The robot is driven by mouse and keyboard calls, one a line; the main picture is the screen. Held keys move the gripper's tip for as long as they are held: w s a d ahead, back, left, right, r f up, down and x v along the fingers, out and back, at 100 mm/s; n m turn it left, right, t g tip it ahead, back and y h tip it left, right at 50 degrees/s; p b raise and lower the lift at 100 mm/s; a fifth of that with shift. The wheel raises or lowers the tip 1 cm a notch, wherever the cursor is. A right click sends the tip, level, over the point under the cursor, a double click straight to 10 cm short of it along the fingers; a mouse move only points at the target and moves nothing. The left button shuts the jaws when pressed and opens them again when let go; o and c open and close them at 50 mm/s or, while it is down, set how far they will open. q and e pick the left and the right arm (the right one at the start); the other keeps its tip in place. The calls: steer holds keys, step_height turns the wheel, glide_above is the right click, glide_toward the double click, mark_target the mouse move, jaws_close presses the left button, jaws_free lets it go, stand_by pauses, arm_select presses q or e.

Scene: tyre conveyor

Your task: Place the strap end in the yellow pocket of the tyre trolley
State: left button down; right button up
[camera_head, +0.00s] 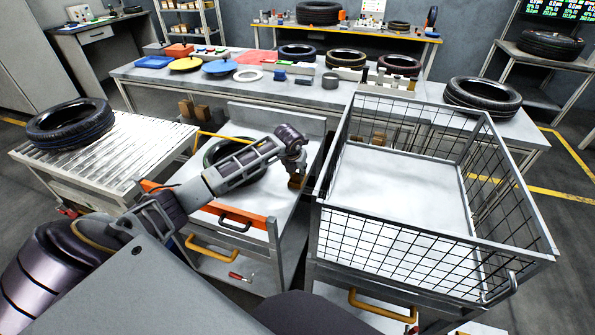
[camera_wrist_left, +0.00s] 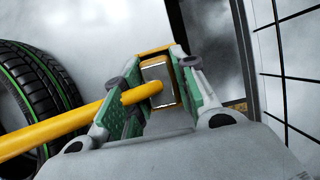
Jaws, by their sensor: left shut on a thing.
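My left gripper (camera_head: 296,176) reaches over the tyre trolley (camera_head: 262,205) to its right side, by the wire basket. In the left wrist view its green-padded fingers are shut on the strap end (camera_wrist_left: 148,91), the tip of a yellow strap (camera_wrist_left: 50,131) that comes in from the left. In the head view the yellow strap (camera_head: 213,135) shows near the back of the trolley. The yellow pocket (camera_wrist_left: 150,53), an open yellow-rimmed frame, is at the fingertips. I cannot tell whether the strap end is inside it. My right gripper is not in view.
A tyre (camera_head: 240,158) lies on the trolley under my left arm. A large wire basket (camera_head: 440,238) stands close on the right. A roller table (camera_head: 125,150) with another tyre (camera_head: 70,124) is on the left. A long bench (camera_head: 320,92) with tyres and trays runs behind.

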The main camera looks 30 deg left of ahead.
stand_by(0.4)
arm_select(q)
steer(key=c, duration=1.1)
jaws_free()
steer(key=shift+f, duration=0.1)
steer(key=shift+v, duration=6.15)
